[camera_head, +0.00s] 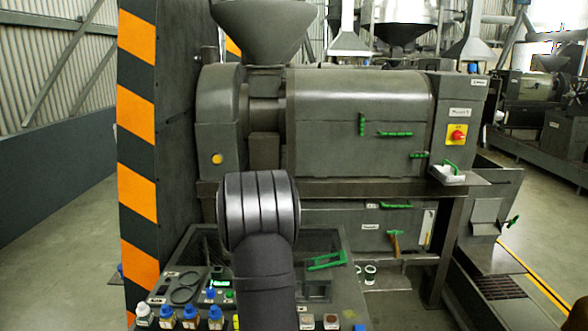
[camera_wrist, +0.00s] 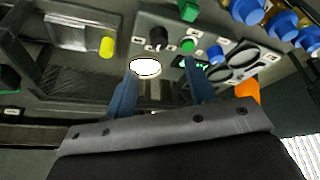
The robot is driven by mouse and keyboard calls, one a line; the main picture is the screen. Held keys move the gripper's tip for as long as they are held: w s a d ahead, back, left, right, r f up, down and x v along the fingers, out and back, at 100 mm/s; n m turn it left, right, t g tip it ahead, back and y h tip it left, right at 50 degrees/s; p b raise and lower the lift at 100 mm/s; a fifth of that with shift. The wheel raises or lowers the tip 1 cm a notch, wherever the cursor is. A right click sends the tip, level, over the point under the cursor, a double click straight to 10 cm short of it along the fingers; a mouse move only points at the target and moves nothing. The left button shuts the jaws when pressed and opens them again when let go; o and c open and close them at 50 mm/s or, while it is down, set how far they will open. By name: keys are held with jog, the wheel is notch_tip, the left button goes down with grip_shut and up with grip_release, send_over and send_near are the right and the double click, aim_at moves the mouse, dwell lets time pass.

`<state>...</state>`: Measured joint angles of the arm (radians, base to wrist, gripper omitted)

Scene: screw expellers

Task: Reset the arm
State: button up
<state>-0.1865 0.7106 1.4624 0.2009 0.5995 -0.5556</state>
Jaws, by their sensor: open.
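My arm rises in the middle of the head view, in front of the screw expeller (camera_head: 360,110). My gripper is hidden behind the arm in that view. In the wrist view my gripper (camera_wrist: 163,82) shows two blue fingers spread apart with nothing between them. Beyond the fingers is a control panel (camera_wrist: 165,28) with a black knob, a green button, a blue button and a lit green display. A white round spot (camera_wrist: 145,68) shows near the left finger.
An orange and black striped column (camera_head: 137,130) stands at the left. Blue-capped bottles (camera_head: 190,317) line the panel's front edge. A green-handled tool (camera_head: 327,261) lies right of my arm. Green handles sit on the expeller (camera_head: 394,134). Open floor (camera_head: 60,230) shows far left.

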jog(key=x, duration=0.9)
jog(key=shift+w+f, duration=0.1)
jog(key=shift+f, duration=0.2)
jog(key=shift+d+r+n+g+y, duration=0.1)
jog(key=shift+n+g+y, duration=0.3)
jog(key=shift+n, duration=1)
jog(key=shift+d+n+g+y, duration=0.1)
jog(key=shift+n+g+y, duration=0.25)
jog(key=shift+n, duration=1.05)
jog(key=n+g, duration=0.1)
jog(key=n, duration=0.2)
jog(key=n+g+y, duration=0.1)
jog(key=n, duration=0.2)
jog(key=shift+w, duration=0.15)
